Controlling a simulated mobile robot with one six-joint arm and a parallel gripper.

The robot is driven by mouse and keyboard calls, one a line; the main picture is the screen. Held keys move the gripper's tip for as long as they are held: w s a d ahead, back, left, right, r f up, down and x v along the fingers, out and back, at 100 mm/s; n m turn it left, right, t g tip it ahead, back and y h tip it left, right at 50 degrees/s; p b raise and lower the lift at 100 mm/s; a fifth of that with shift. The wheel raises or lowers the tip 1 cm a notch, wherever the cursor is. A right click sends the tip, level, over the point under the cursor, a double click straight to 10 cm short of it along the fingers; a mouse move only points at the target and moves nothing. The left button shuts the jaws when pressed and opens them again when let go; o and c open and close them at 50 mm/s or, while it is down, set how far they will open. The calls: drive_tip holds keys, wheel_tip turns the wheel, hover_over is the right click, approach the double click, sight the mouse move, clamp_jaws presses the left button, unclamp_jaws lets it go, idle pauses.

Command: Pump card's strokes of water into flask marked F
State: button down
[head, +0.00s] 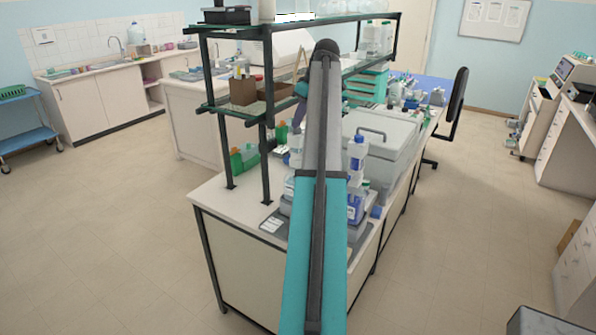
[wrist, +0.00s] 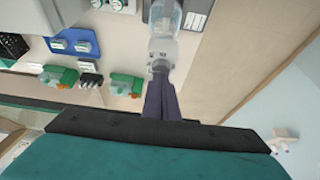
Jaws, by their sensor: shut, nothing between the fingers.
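My gripper (wrist: 159,76) is shut and empty in the wrist view, its dark purple fingers together. The fingertips overlap the near end of a clear bottle with a pale top (wrist: 165,45); I cannot tell whether they touch it. A white bottle with blue markings (head: 357,153) stands right of the arm, above another blue-and-white bottle (head: 356,204). A small white card (head: 271,224) lies at the bench's near left. I cannot read any flask's mark F.
A grey lidded box (head: 385,132) stands behind the bottles. A dark-framed shelf (head: 265,105) rises at the left.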

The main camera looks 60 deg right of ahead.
drive_tip(key=shift+f, duration=0.1)
drive_tip(key=shift+r+p, duration=0.85)
drive_tip(key=shift+r, duration=0.9)
drive_tip(key=shift+r, duration=0.1)
drive_tip(key=shift+r+p, duration=1.1)
drive_tip(key=shift+r, duration=1.35)
drive_tip(key=shift+f, duration=0.1)
